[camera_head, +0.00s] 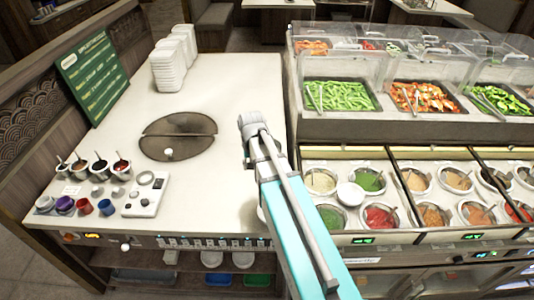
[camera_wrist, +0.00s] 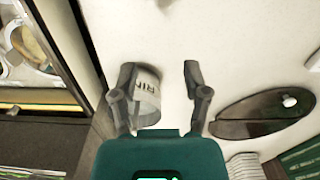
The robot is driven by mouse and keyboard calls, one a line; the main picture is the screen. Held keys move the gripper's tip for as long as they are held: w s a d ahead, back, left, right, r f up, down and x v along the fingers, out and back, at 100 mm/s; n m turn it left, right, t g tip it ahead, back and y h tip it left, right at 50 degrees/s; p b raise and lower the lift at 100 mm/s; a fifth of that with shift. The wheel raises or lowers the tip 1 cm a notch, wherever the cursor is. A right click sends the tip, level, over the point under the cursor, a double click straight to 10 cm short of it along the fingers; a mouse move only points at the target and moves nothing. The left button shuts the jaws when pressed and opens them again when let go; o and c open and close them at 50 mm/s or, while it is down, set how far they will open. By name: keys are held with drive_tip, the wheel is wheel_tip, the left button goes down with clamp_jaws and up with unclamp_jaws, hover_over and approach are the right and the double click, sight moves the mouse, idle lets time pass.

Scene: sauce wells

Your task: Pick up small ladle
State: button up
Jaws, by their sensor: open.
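My gripper (camera_wrist: 159,72) is open in the wrist view, its two dark fingers spread above the pale counter. A white cylinder with dark letters (camera_wrist: 148,97) shows beside and partly behind the left finger; I cannot tell whether they touch. No ladle shows between the fingers. In the head view my arm reaches over the counter, and its fingers cannot be made out. Thin handles stick out of several small sauce pots (camera_head: 100,168) at the left. Which one is the small ladle cannot be told.
A round dark lid (camera_head: 178,137) is set in the counter (camera_head: 235,85). Stacked white containers (camera_head: 172,62) and a green board (camera_head: 92,75) stand behind. A glass-covered salad bar (camera_head: 408,125) rises at the right. The counter around my arm is mostly clear.

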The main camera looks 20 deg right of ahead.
drive_tip(key=w+d+r+m+p, duration=0.5)
drive_tip(key=w+d+r+p, duration=0.2)
drive_tip(key=w+d, duration=0.3)
drive_tip(key=w+r, duration=0.1)
drive_tip(key=w, duration=0.2)
drive_tip(key=shift+w+d+r, duration=0.15)
drive_tip(key=shift+w+r, duration=0.1)
drive_tip(key=shift+r, duration=0.1)
wheel_tip(320, 180, down, 9)
drive_tip(key=b, duration=0.8)
drive_tip(key=shift+r, duration=0.2)
drive_tip(key=shift+f+b, duration=0.1)
drive_tip(key=shift+b, duration=0.2)
drive_tip(key=shift+f+b, duration=2.5)
drive_tip(key=shift+b, duration=0.05)
clamp_jaws()
